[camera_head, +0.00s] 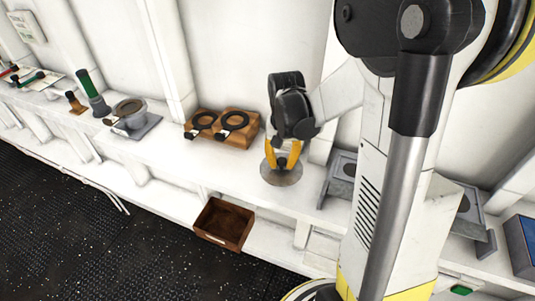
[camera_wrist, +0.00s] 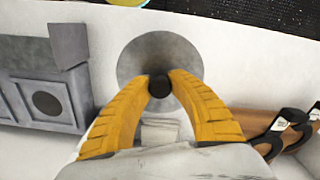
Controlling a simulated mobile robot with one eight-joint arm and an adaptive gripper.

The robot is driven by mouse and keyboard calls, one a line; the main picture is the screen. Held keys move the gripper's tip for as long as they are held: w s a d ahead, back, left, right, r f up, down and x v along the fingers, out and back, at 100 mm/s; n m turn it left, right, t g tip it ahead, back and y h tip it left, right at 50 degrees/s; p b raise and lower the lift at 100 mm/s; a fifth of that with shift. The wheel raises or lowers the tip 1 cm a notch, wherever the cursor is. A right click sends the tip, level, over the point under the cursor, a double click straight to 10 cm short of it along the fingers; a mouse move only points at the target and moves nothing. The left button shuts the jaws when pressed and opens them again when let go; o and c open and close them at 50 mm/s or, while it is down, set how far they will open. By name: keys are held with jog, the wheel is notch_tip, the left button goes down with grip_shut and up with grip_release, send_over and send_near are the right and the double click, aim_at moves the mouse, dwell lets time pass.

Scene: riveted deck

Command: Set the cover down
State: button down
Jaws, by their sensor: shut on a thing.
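The cover (camera_head: 281,177) is a round grey disc with a dark knob (camera_wrist: 159,87) at its centre. It also shows in the wrist view (camera_wrist: 150,55). My gripper (camera_head: 283,160) has its yellow fingers shut on the knob, one on each side; they also show in the wrist view (camera_wrist: 160,80). The disc looks level and is at or just above the white shelf (camera_head: 165,150). I cannot tell whether it touches the shelf.
A wooden block with black rings (camera_head: 222,128) stands left of the cover. A grey fixture (camera_head: 343,175) stands close on its right. A brown open box (camera_head: 224,224) is below the shelf edge. A grey pot (camera_head: 130,113) and green-topped bottle (camera_head: 93,95) stand farther left.

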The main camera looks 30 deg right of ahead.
aim_at(281, 170)
jog(key=shift+w+d+f, duration=0.35)
jog(key=shift+w+f, duration=0.1)
jog(key=shift+w, duration=0.1)
jog(key=shift+f+b, duration=0.5)
jog(key=shift+f, duration=1.45)
jog(key=shift+s, duration=0.1)
jog(key=shift+f, duration=0.2)
jog(key=c, duration=1.2)
grip_release()
jog(key=shift+c, duration=0.2)
jog(key=shift+r, duration=0.1)
